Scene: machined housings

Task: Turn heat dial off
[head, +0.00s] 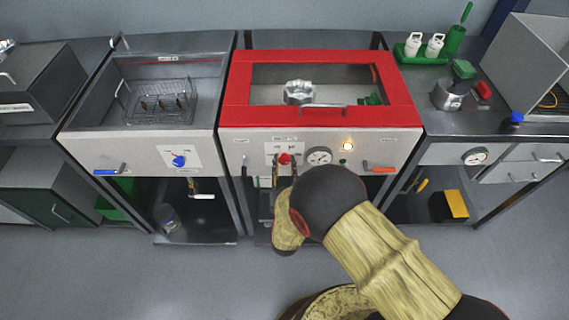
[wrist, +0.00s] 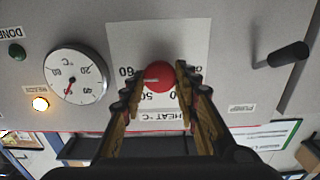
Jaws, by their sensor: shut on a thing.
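The red heat dial (wrist: 158,74) sits on a white plate marked "HEAT °C", which appears upside down in the wrist view. A pale line on the dial's face points left, towards the printed 60, in that view. My gripper (wrist: 155,84) has its two fingers on either side of the dial and is shut on it. In the head view the red dial (head: 284,159) is on the front panel of the red-topped machine, with my gripper (head: 284,172) just below it. My wrist and arm hide part of the panel's lower area.
A round gauge (wrist: 76,75) and a lit lamp (wrist: 40,104) are beside the dial. A black lever (wrist: 288,54) stands out on the other side. In the head view, an orange-handled lever (head: 379,168) is at the panel's right. A blue knob (head: 179,161) is on the left machine.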

